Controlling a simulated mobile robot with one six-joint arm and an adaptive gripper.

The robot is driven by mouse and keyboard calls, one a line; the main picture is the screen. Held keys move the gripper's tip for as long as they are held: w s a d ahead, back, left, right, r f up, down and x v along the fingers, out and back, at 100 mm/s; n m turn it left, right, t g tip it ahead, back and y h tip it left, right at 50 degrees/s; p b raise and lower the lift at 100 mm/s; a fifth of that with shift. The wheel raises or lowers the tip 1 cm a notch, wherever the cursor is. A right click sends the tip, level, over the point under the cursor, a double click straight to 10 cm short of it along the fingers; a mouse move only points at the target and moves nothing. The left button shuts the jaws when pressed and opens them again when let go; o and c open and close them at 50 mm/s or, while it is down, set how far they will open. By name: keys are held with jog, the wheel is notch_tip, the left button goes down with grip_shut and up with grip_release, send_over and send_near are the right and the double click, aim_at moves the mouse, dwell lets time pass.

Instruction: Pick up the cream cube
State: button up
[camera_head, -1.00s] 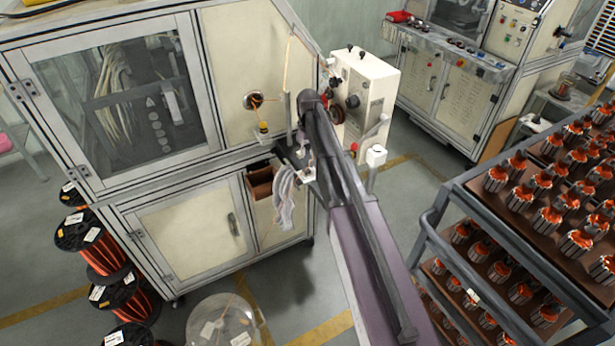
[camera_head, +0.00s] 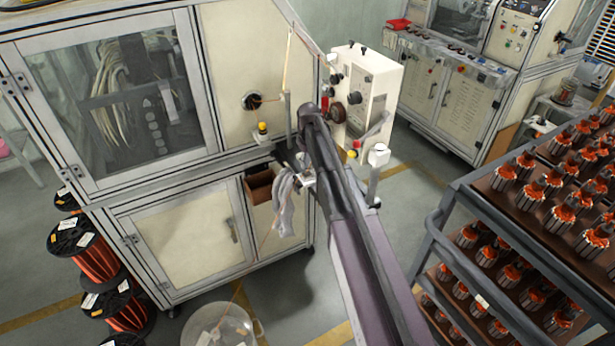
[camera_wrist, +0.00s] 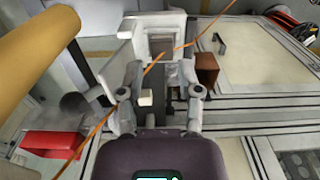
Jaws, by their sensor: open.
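A small cream cube (camera_wrist: 146,98) shows in the wrist view between the two fingers of my gripper (camera_wrist: 161,82), nearer the left finger. The gripper is open, and the fingers stand apart with the cube not clamped. A grey metal surface lies beyond the cube; I cannot tell exactly what the cube rests on. In the head view my arm (camera_head: 345,200) reaches towards the winding machine (camera_head: 180,205) and hides most of the gripper. I cannot make out the cube for certain there.
An orange wire (camera_wrist: 180,47) crosses the wrist view close to the fingers. A brown open box (camera_wrist: 207,68) is to the right, and a red part (camera_wrist: 53,144) to the left. In the head view a rack of armatures (camera_head: 447,215) stands at the right and wire spools (camera_head: 85,250) at the left.

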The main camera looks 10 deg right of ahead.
aim_at(308, 174)
jog(key=shift+f, duration=0.15)
jog(key=shift+a+f+b, duration=0.1)
jog(key=shift+f+b, duration=2.35)
jog(key=shift+b, duration=0.15)
jog(key=c, duration=0.3)
